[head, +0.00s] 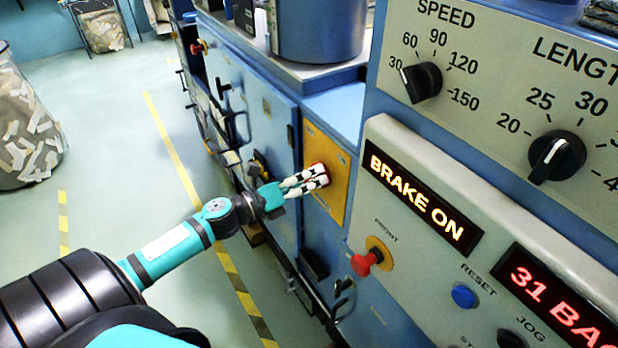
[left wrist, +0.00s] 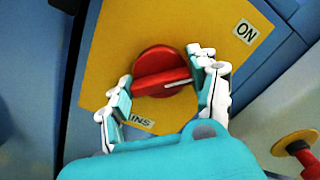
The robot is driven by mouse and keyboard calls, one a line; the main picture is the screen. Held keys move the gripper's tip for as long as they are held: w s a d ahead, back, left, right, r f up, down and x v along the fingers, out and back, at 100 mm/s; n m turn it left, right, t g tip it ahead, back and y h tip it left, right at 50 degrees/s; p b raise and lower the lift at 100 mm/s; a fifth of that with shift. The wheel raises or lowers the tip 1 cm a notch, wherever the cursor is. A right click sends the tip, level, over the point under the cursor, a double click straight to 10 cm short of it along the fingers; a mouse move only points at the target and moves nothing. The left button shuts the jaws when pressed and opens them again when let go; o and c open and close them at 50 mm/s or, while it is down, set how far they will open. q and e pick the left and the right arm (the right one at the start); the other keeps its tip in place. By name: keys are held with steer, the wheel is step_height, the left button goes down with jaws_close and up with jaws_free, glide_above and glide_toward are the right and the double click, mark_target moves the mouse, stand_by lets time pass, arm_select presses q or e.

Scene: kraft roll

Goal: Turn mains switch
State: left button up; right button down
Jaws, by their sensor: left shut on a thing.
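The mains switch (left wrist: 157,62) is a round red knob with a raised bar across it, in the left wrist view. A white line on the bar points to the right, below the ON label (left wrist: 245,31). The knob sits on a yellow plate (left wrist: 108,45), which also shows in the head view (head: 340,192). My left gripper (left wrist: 163,83) has a finger on each side of the knob's bar and is shut on it. In the head view my left gripper (head: 318,176) reaches the plate, and its fingers hide most of the knob. My right gripper is not in view.
A grey control panel (head: 400,160) stands at right, with a red knob (head: 367,262), a blue reset button (head: 463,296) and a lit BRAKE ON display (head: 423,202). A bin of paper scraps (head: 25,130) stands at far left. Floor between is clear.

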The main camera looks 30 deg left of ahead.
arm_select(q)
steer(key=shift+n, duration=0.3)
steer(key=n+p, duration=0.2)
steer(key=n, duration=0.2)
steer(key=shift+n+p, duration=0.35)
steer(key=shift+n, duration=0.05)
steer(key=n+p, duration=0.2)
steer(key=n, duration=0.2)
steer(key=shift+n, duration=0.3)
steer(key=n+p, duration=0.2)
steer(key=n, duration=0.2)
steer(key=shift+f, duration=0.15)
steer(key=n+p, duration=0.1)
steer(key=n, duration=0.2)
steer(key=shift+f, duration=0.1)
steer(key=shift+n, duration=0.4)
steer(key=shift+f, duration=0.1)
steer(key=o, duration=1.2)
